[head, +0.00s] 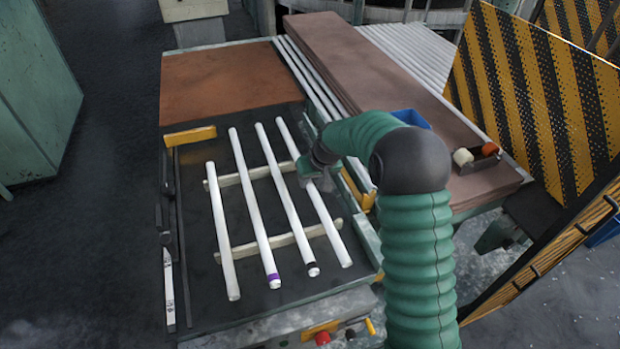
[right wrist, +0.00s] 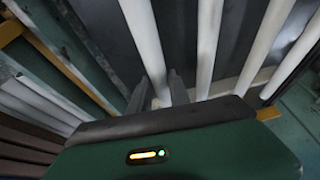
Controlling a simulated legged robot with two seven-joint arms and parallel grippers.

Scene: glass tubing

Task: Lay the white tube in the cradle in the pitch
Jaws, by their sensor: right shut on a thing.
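Several white tubes lie side by side across two cream bars of the cradle (head: 240,248) on a dark table bed. The rightmost, plain tube (head: 326,218) is held by my right gripper (head: 307,174), which is shut on it towards its far end. In the right wrist view this tube (right wrist: 144,42) passes between the two fingers (right wrist: 161,92). I cannot tell whether it touches the bars. To its left lie a black-banded tube (head: 289,203), a purple-banded tube (head: 253,207) and a plain tube (head: 222,230) set nearer the front. My left gripper is out of view.
A brown board (head: 385,90) lies along the right with a blue box (head: 411,118) and a tape dispenser (head: 476,158). A yellow block (head: 190,137) is at the bed's far left. Striped barriers (head: 535,100) stand at right. The bed's left strip is bare.

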